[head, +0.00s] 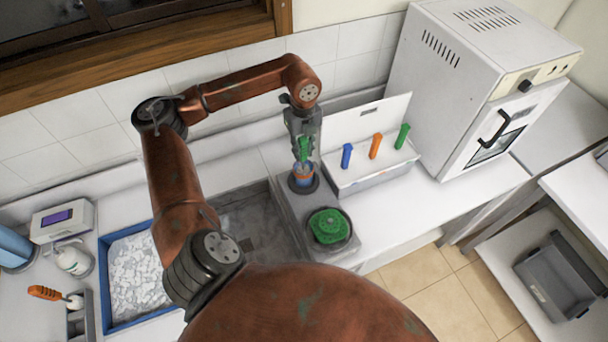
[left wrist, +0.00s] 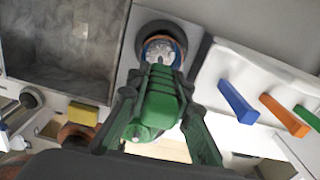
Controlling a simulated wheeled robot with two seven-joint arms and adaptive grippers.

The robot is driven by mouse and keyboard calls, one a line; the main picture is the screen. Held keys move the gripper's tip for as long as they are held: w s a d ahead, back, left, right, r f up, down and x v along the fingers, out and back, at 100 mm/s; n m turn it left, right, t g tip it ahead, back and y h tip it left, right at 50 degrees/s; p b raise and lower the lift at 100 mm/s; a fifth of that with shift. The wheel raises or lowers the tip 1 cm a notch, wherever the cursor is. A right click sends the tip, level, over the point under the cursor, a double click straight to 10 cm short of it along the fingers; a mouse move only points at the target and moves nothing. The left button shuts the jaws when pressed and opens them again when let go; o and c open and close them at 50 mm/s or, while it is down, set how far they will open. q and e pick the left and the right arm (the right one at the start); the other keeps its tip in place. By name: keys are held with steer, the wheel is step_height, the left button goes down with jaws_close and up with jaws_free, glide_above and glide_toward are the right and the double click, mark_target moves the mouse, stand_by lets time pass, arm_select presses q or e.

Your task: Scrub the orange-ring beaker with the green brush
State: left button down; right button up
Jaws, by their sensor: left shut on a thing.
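My left gripper (head: 303,150) is shut on the green brush (head: 304,149), gripping its thick green handle. The brush also fills the middle of the left wrist view (left wrist: 160,104). The beaker (head: 303,176) stands directly below the brush in a dark round holder, with an orange band and blue showing on it. In the left wrist view the beaker (left wrist: 163,48) is just beyond the brush's far end. The brush's lower end is hidden, so I cannot tell how far it reaches into the beaker. My right gripper is not in view.
A green scrubber (head: 328,227) sits in a dark round dish in front of the beaker. A white box (head: 370,178) with blue, orange and green handles stands to the right, beside a white oven (head: 480,80). A sink (head: 250,222) and a blue-rimmed tray (head: 104,250) lie left.

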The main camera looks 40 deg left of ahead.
mark_target(303, 138)
arm_select(q)
steer(key=shift+w+r, duration=0.1)
steer(key=shift+r, duration=0.05)
stand_by(0.3)
steer(key=shift+r+p, duration=1.35)
steer(key=shift+r, duration=0.85)
steer(key=shift+f, duration=0.1)
